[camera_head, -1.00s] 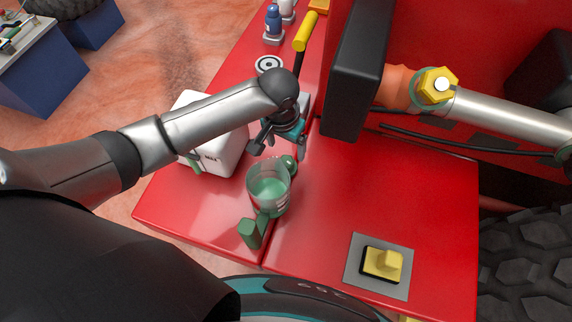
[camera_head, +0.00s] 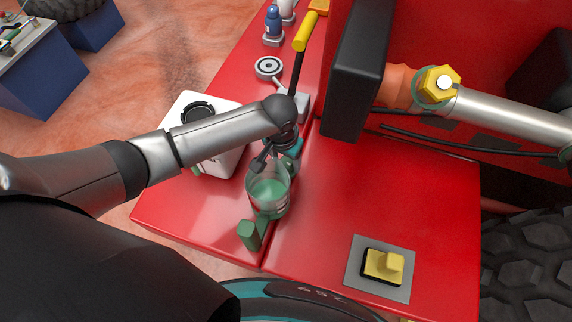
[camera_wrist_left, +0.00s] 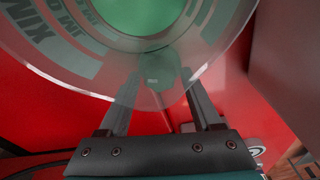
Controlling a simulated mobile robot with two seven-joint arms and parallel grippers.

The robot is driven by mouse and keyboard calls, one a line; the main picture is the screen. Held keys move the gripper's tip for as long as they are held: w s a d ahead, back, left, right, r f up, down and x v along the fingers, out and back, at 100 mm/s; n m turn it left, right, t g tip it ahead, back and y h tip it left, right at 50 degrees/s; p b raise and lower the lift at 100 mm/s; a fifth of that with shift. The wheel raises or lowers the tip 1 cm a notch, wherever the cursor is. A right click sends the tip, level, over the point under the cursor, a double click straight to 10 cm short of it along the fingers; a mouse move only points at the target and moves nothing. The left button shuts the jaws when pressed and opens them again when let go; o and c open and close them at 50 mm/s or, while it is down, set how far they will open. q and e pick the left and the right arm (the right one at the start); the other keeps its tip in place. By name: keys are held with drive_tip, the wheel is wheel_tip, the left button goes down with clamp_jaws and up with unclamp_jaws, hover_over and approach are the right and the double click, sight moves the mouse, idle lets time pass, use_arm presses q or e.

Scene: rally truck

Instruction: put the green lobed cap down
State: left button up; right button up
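The green lobed cap (camera_head: 289,167) is on the red surface beside the far side of a clear measuring jug, partly hidden by my left gripper (camera_head: 277,161). In the left wrist view the cap (camera_wrist_left: 164,68) shows blurred through the jug's clear wall, between the two fingertips of my left gripper (camera_wrist_left: 162,77). The fingers look spread, with a narrow gap on each side of the cap. The clear jug (camera_head: 268,197) holds green liquid and stands close against the gripper. My right gripper is not in view.
A white container (camera_head: 218,163) with a dark round opening stands left of the gripper. A yellow-handled lever (camera_head: 306,32) rises behind, near a black block (camera_head: 356,75). A yellow switch (camera_head: 383,265) sits on a grey plate.

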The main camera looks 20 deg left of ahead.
use_arm(q)
clamp_jaws()
idle(0.3)
drive_tip(key=shift+r, duration=0.1)
